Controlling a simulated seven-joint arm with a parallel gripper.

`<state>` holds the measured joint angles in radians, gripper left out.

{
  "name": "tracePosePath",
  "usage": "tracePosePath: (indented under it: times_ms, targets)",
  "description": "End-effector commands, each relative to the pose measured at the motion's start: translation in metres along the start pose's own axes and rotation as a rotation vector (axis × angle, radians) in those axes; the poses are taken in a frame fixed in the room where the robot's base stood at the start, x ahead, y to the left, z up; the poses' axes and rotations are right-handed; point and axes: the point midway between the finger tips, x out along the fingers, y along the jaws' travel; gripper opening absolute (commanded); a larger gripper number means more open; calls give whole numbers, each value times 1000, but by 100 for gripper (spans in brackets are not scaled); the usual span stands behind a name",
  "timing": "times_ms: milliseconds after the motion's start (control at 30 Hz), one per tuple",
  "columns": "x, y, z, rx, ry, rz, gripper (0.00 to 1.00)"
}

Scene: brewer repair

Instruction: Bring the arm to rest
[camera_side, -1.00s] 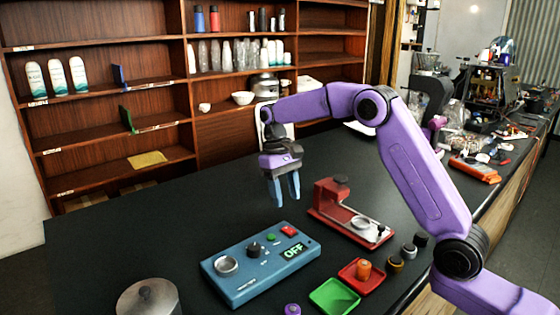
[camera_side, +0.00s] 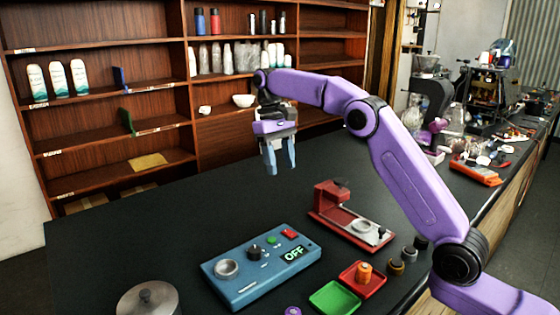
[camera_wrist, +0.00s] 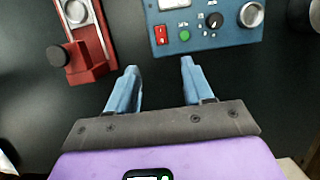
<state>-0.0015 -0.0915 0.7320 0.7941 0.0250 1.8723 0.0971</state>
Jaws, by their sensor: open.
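My gripper (camera_side: 279,170) hangs with its blue fingers pointing down, high above the dark counter, behind the blue control box and left of the red stand. Its fingers are apart and nothing is between them. In the wrist view my gripper (camera_wrist: 160,80) also shows open and empty, with bare dark counter beneath. The blue control box (camera_side: 245,280) lies on the counter and its display reads OFF. The red stand (camera_side: 330,205) is to its right. In the wrist view the control box (camera_wrist: 228,38) is at upper right and the red stand (camera_wrist: 92,70) at upper left.
A green tray (camera_side: 335,297) and a red tray (camera_side: 375,283) holding an orange part (camera_side: 364,271) lie at the front. Several small knobs (camera_side: 409,253) stand beside them. A metal lidded pot (camera_side: 148,302) is front left. Shelves (camera_side: 100,120) stand behind. The counter below my gripper is clear.

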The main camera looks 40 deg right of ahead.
Motion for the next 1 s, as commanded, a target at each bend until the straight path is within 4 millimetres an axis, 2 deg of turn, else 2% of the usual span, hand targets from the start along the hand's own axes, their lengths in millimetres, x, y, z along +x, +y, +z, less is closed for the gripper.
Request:
tracePosePath:
  times_ms: [367,567,767,1000]
  targets:
    - [0,-1,0,-2,0,0,51]
    - [2,-17,13,-64,15,15,51]
    - [10,-49,48,-203,52,43,51]
    - [31,-75,104,-376,99,72,51]
